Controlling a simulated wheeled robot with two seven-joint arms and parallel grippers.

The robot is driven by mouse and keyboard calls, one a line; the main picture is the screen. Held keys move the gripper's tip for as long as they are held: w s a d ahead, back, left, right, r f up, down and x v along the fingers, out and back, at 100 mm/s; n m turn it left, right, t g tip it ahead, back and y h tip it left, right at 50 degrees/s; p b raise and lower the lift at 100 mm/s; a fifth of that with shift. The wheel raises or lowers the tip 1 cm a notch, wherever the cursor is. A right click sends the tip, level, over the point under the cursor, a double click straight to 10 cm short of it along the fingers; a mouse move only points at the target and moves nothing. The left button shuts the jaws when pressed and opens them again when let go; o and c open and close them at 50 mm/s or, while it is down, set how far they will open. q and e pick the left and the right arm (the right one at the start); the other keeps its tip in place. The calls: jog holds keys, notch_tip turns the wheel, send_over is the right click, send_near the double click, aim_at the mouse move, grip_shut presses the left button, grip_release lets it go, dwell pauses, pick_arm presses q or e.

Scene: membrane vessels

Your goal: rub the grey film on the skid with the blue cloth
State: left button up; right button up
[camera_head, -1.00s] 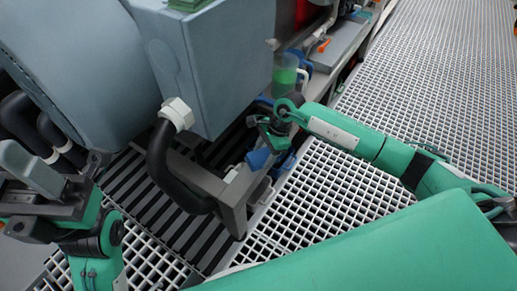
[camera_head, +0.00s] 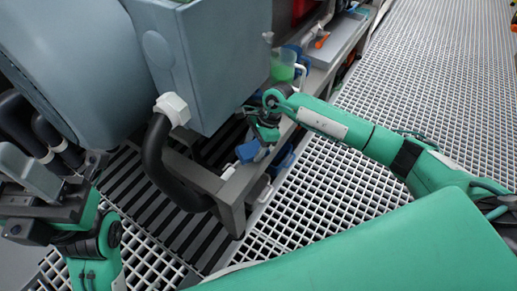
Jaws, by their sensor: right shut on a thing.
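My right gripper (camera_head: 257,138) is beside the skid's grey frame (camera_head: 231,190), just right of the big grey-blue box. It is shut on the blue cloth (camera_head: 247,151), which shows as a small blue patch below the jaws. The cloth is close to the frame's upper part; I cannot tell whether it touches. I cannot make out the grey film; it may be hidden by the gripper or blend with the grey metal. My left gripper (camera_head: 36,180) is at the left edge, well away from the skid frame, and its jaw opening cannot be made out.
A thick black hose (camera_head: 157,165) with a white fitting (camera_head: 172,109) curves in front of the frame. A container with green contents (camera_head: 283,68) stands behind my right gripper. Another blue thing (camera_head: 283,160) sits low beside the frame.

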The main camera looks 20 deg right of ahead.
jog(key=shift+s+f, duration=0.1)
jog(key=shift+f, duration=0.05)
jog(key=shift+r+p, duration=0.55)
jog(key=shift+r, duration=0.05)
jog(key=shift+r+p, duration=1.35)
jog(key=shift+r, duration=1.05)
jog(key=shift+r, duration=0.1)
jog(key=shift+r+p, duration=0.85)
jog(key=shift+r, duration=0.55)
